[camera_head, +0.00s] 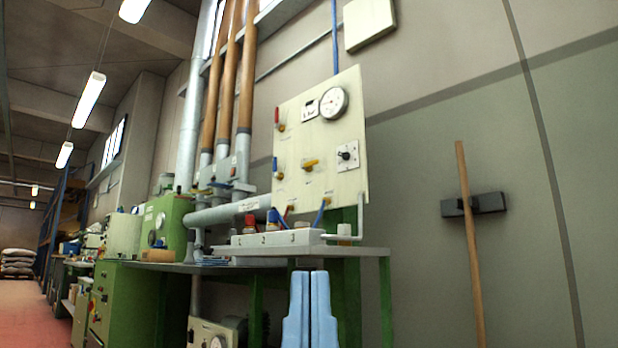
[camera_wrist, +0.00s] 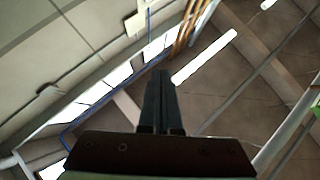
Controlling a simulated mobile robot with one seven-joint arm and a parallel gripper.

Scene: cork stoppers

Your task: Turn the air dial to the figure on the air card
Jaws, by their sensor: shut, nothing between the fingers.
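A cream panel (camera_head: 290,145) stands above the bench. On it, a black dial knob (camera_head: 347,155) sits on a small white square plate at the right; its marks are too small to read. A small card (camera_head: 309,109) with a figure, too small to read surely, is beside a round gauge (camera_head: 332,103) near the top. My gripper (camera_head: 309,274) points upward, shut and empty, in front of the bench, below the panel and apart from the dial. In the wrist view my gripper (camera_wrist: 159,74) has its dark fingers together against the ceiling; no dial or card shows there.
Yellow-handled valves (camera_head: 310,164) and red and blue handles are on the panel. A numbered grey block (camera_head: 277,238) stands on the bench shelf (camera_head: 370,251) under the panel. A wooden pole (camera_head: 467,240) leans by the wall at right. Open space lies between pole and bench.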

